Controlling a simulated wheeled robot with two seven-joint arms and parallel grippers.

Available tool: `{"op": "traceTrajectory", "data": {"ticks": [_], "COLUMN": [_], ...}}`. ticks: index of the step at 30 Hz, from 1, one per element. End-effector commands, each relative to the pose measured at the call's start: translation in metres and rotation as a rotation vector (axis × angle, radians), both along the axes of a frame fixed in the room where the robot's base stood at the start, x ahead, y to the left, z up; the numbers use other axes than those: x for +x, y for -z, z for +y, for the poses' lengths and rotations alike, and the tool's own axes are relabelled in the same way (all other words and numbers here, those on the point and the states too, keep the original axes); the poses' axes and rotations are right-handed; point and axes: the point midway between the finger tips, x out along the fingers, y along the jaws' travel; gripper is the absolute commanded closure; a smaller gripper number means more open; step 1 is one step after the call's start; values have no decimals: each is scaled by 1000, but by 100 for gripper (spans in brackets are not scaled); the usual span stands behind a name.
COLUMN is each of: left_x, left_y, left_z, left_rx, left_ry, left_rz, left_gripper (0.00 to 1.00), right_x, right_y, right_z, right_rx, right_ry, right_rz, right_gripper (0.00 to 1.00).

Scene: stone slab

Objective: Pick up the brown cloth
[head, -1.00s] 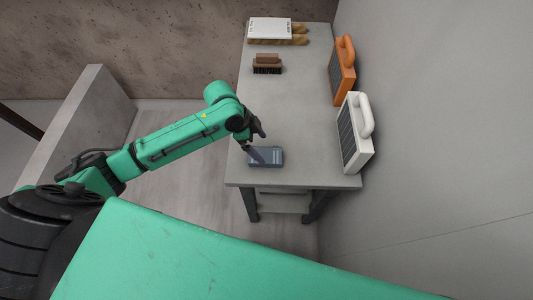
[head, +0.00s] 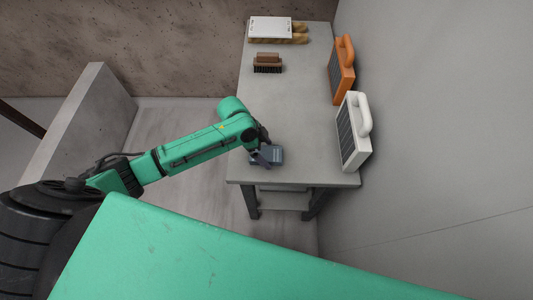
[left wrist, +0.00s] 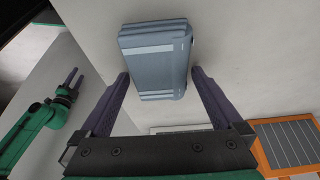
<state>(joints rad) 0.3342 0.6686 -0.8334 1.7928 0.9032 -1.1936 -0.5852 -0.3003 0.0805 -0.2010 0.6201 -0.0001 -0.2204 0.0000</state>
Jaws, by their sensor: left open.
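A folded blue-grey cloth (head: 275,157) with pale stripes lies near the front edge of the grey table; no brown cloth is in view. It also shows in the left wrist view (left wrist: 155,68), flat and neatly folded. My left gripper (head: 262,158) is over its left part in the head view and hides some of it. In the left wrist view my left gripper (left wrist: 160,75) is open and empty, its fingertips on either side of the cloth's near part. Contact cannot be told. My right gripper (left wrist: 73,79) shows small at the left of that view; its opening is unclear.
On the stone-grey table (head: 290,110) stand a white panel lamp (head: 349,142) and an orange one (head: 338,85) along the right wall. A brown brush (head: 267,66) and a white-topped item on wooden pieces (head: 270,28) are farther back. The table's middle is clear.

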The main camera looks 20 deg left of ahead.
Motion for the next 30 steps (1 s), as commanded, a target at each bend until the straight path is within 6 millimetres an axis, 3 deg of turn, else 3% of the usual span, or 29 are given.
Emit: {"op": "traceTrajectory", "data": {"ticks": [5, 9, 11, 21, 26, 30], "left_x": [0, 0, 0, 1, 1, 1], "left_y": [0, 0, 0, -5, -29, -66], "left_z": [0, 0, 0, 0, 0, 0], "left_rx": [0, 0, 0, -1, -2, 0], "left_ry": [0, 0, 0, 1, 3, 2], "left_rz": [0, 0, 0, -3, -5, -8], "left_gripper": [0, 54, 74, 74, 74, 74], "right_x": [0, -1, -1, -1, 0, 0], "right_y": [0, 0, 0, 3, 4, 8], "right_z": [1, 1, 1, 1, 1, 1], "right_rx": [1, 1, 1, 1, 1, 1], "right_ry": [1, 1, 1, 2, 2, 2], "right_rz": [1, 1, 1, 0, 0, 0], "right_gripper": [50, 50, 50, 50, 50, 50]}}
